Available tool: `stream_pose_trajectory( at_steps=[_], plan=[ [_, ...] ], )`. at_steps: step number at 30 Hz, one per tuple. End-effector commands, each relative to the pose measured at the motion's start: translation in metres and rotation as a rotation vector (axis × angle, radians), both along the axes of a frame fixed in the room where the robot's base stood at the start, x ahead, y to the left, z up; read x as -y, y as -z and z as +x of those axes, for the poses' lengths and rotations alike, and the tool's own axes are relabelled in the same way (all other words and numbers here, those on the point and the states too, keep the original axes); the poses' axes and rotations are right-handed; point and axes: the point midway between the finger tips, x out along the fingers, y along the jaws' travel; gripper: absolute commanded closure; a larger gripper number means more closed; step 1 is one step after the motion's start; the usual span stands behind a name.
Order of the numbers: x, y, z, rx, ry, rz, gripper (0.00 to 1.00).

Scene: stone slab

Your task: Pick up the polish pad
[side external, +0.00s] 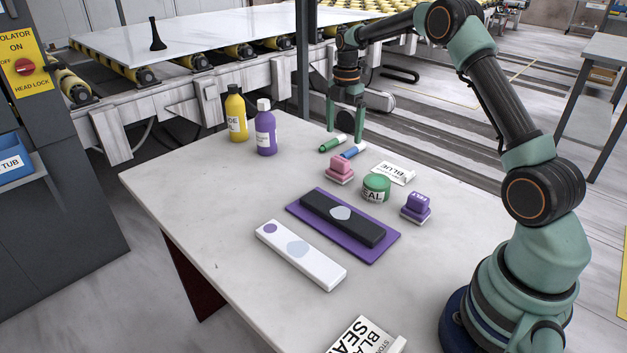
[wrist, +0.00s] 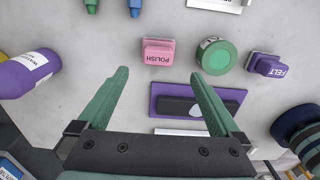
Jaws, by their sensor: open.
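The polish pad is a pink block on a paler base (side external: 340,168), standing on the stone slab (side external: 190,190). In the wrist view its top (wrist: 158,51) reads POLISH, and it shows ahead of the gap between my fingertips. My gripper (side external: 345,128) is open and empty, above the slab's far edge, behind and higher than the pad. In the wrist view both green fingers of my gripper (wrist: 160,75) are spread wide. Nothing hides the pad.
Near the pad are a green tub (side external: 376,187), a purple felt pad (side external: 416,207), a green marker (side external: 333,143), a blue marker (side external: 354,151) and a white packet (side external: 394,172). A purple mat (side external: 377,252) holds a dark bar. Yellow (side external: 236,115) and purple (side external: 266,130) bottles stand left. The left slab is clear.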

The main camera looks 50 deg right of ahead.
Motion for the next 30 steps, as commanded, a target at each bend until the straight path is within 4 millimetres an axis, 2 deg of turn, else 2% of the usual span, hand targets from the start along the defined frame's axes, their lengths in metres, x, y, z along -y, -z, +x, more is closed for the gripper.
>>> stream_pose_trajectory(
  at_steps=[6, 9, 17, 24, 30],
  plan=[
    [-0.001, 0.038, -0.001, -0.005, 0.001, 0.002, 0.00],
    [-0.001, 0.051, -0.001, -0.003, 0.002, 0.001, 0.00],
    [-0.002, 0.070, 0.001, -0.002, 0.002, 0.001, 0.00],
    [-0.004, 0.103, 0.003, -0.002, 0.002, 0.001, 0.00],
    [-0.004, 0.112, 0.004, 0.000, 0.003, 0.000, 0.00]
  ],
)
